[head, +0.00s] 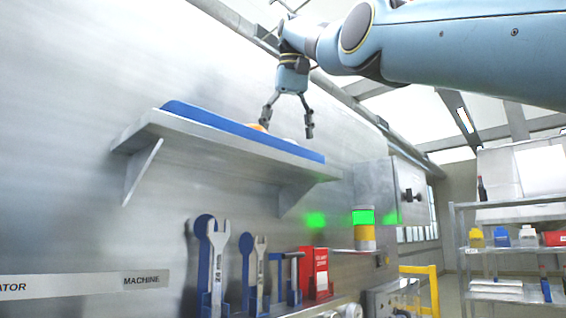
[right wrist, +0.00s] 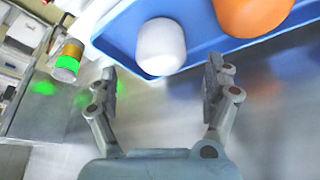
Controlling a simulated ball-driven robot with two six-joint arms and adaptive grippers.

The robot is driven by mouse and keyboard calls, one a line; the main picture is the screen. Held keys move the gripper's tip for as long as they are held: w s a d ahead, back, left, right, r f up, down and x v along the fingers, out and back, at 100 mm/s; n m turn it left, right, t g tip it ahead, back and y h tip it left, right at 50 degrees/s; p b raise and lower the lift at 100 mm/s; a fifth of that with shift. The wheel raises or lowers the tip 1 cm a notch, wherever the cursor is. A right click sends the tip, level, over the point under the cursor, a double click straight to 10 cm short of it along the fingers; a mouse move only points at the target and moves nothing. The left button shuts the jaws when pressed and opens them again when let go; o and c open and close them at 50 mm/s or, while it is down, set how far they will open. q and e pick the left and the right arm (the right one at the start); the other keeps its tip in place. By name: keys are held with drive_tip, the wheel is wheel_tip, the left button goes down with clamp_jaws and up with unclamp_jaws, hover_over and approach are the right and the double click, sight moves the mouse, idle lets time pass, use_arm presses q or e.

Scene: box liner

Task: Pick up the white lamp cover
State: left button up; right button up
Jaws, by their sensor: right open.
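The white lamp cover (right wrist: 161,47) is a rounded white piece in the blue tray (right wrist: 200,28), at the top middle of the right wrist view. The blue tray (head: 240,129) lies on a wall shelf in the head view, where its rim hides most of what it holds. My right gripper (head: 288,133) is open and empty, pointing down at the shelf. In the right wrist view my right gripper (right wrist: 160,85) has its fingers spread, with the lamp cover ahead between and beyond the tips, not gripped. My left gripper is not in view.
An orange rounded object (right wrist: 254,14) sits beside the lamp cover in the tray. The metal shelf (head: 160,122) juts from the wall. Below hang wrenches (head: 217,265) and a red box (head: 314,270). A green-lit stack light (head: 364,228) stands right of the shelf.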

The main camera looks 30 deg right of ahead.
drive_tip(key=x, duration=0.1)
drive_tip(key=b+x, duration=0.1)
drive_tip(key=x, duration=0.1)
drive_tip(key=shift+s+a+f, duration=0.15)
drive_tip(key=shift+s+f, duration=0.1)
drive_tip(key=shift+f, duration=0.05)
drive_tip(key=shift+w+f, duration=0.2)
drive_tip(key=shift+f, duration=0.1)
drive_tip(key=shift+w, duration=0.2)
drive_tip(key=shift+c, duration=0.7)
drive_tip(key=shift+s+r, duration=0.1)
drive_tip(key=shift+s, duration=0.2)
drive_tip(key=c, duration=0.5)
drive_tip(key=shift+w, duration=0.15)
drive_tip(key=c, duration=0.4)
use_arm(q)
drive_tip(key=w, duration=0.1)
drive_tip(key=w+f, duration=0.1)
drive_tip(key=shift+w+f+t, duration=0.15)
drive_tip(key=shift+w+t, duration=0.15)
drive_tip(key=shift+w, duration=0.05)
use_arm(e)
drive_tip(key=shift+c, duration=1.1)
